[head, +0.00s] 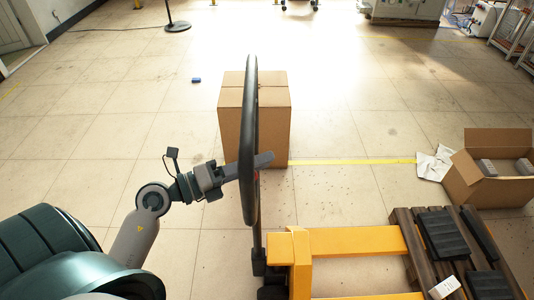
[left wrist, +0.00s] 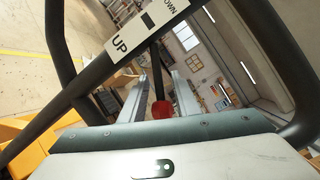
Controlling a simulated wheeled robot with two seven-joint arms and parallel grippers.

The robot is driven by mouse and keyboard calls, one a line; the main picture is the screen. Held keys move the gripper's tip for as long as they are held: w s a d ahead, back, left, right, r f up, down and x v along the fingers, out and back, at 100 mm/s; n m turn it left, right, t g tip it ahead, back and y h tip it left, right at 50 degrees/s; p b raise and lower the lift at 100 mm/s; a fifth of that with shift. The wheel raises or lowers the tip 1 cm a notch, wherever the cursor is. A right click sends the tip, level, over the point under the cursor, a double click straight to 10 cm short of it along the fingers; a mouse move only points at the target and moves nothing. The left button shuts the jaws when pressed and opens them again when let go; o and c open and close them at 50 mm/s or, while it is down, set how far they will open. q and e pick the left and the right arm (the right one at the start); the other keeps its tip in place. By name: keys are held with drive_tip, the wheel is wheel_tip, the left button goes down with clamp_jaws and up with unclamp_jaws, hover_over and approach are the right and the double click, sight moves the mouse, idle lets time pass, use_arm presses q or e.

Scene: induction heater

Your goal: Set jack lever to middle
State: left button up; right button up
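The yellow pallet jack (head: 345,241) stands at the lower right in the head view, with its black loop handle (head: 249,130) upright and seen nearly edge-on. My left gripper (head: 266,160) reaches into the handle from the left, its fingers showing past the loop. In the left wrist view, the jack lever is a thin black rod with a red end (left wrist: 162,109). The red end sits between the two grey fingers of the left gripper (left wrist: 160,92), which look open, with gaps on both sides. A white label (left wrist: 147,22) reading UP and DOWN is on the handle. My right gripper is out of view.
A closed cardboard box (head: 272,115) stands on the floor behind the handle. A wooden pallet (head: 415,238) with black items lies on the forks. An open carton (head: 487,180) is at the right. The tiled floor at the left and back is mostly clear.

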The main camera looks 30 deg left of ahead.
use_arm(q)
drive_tip(key=shift+x, duration=1.15)
